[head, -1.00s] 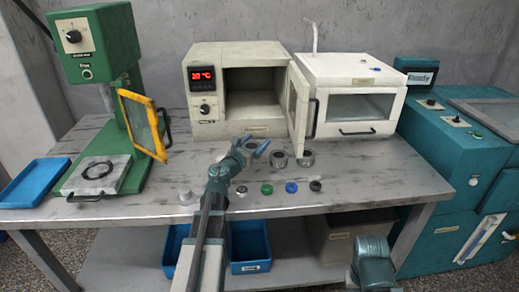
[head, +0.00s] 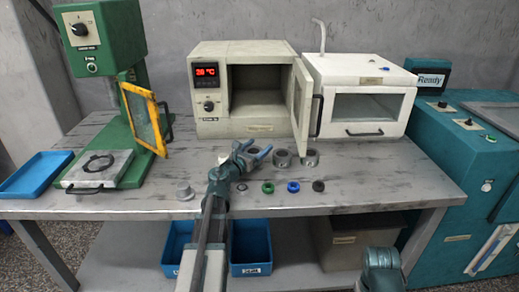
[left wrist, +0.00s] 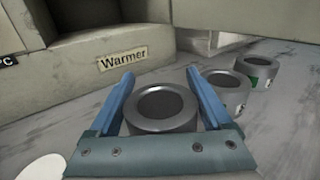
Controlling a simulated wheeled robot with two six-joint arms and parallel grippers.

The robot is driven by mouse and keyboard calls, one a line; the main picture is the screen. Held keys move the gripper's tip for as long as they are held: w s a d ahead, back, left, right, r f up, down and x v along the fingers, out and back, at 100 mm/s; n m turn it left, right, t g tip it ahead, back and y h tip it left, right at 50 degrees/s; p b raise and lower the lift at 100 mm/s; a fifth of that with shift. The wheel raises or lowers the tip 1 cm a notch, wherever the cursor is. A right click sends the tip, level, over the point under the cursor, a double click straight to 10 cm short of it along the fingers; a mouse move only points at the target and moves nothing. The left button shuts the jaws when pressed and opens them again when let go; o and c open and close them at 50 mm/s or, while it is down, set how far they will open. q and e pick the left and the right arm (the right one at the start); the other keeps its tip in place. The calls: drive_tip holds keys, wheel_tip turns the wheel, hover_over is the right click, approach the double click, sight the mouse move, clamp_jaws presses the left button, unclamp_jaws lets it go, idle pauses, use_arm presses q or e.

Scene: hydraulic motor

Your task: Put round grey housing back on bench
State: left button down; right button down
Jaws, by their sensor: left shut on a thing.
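A round grey housing (left wrist: 161,106), a short ring with a dark hollow, stands between the two blue fingers of my left gripper (left wrist: 160,100) in the left wrist view. The fingers are shut on its sides. In the head view my left gripper (head: 256,152) is over the middle of the bench (head: 380,178), in front of the warmer, and mostly hides the housing. I cannot tell whether the housing touches the bench top. Two similar grey housings stand to its right, a nearer one (head: 282,158) and a farther one (head: 310,158).
The warmer (head: 208,128) stands behind with its door (head: 301,100) open. A white cabinet (head: 322,118) is to its right. Small green (head: 268,188), blue (head: 293,187) and black (head: 318,186) rings lie near the front edge, with a grey flanged part (head: 184,192) to the left.

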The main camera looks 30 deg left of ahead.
use_arm(q)
drive_tip(key=shift+d+f+b, duration=0.1)
drive_tip(key=shift+f+b, duration=0.45)
drive_tip(key=shift+b, duration=0.05)
drive_tip(key=shift+s+r, duration=0.1)
unclamp_jaws()
drive_tip(key=shift+r+p, duration=0.65)
drive_tip(key=shift+p, duration=0.2)
drive_tip(key=s, duration=0.7)
drive_tip(key=shift+s+a+f, duration=0.15)
drive_tip(key=shift+a, duration=0.1)
